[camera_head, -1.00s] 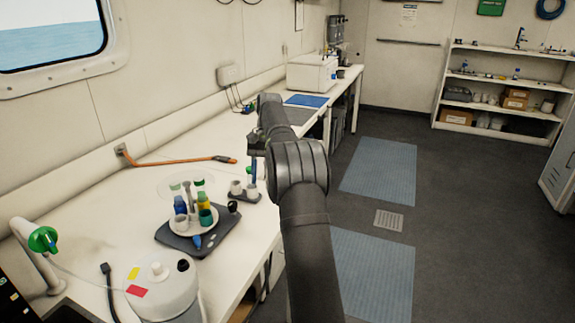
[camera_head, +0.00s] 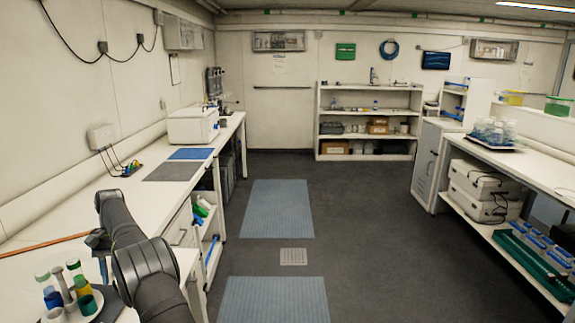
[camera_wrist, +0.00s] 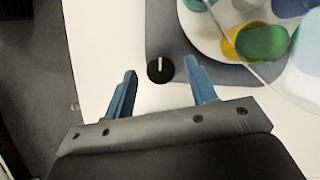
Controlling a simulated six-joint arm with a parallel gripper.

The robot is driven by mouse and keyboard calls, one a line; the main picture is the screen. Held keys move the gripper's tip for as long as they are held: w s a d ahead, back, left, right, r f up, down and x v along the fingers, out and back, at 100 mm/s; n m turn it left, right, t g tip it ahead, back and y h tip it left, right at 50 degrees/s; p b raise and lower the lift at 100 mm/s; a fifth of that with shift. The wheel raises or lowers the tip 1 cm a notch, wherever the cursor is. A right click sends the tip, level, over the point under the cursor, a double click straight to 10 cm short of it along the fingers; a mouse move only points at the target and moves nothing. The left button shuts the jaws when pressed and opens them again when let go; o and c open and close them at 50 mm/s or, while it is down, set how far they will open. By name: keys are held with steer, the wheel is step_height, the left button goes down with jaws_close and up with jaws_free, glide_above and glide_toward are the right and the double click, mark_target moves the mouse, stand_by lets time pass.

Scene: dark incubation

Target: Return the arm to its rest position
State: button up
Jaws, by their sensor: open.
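My arm (camera_head: 145,262) reaches over the left bench (camera_head: 205,167) in the head view, bent at its dark joint. My gripper (camera_wrist: 160,68) is open and empty in the wrist view, its two blue fingers apart. It is above the bench near a grey device (camera_wrist: 168,35) with a black knob (camera_wrist: 160,70). In the head view my gripper (camera_head: 103,268) is partly hidden by the arm, just right of a rack of coloured tubes (camera_head: 84,304) on a round plate.
An orange-brown rod (camera_head: 45,244) lies on the bench behind the tubes. A white box (camera_head: 193,126) stands farther back. The floor (camera_head: 350,215) between the left bench and the right bench (camera_head: 525,160) is clear, with blue mats (camera_head: 278,208).

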steer(key=shift+f, duration=0.7)
steer(key=shift+r, duration=0.1)
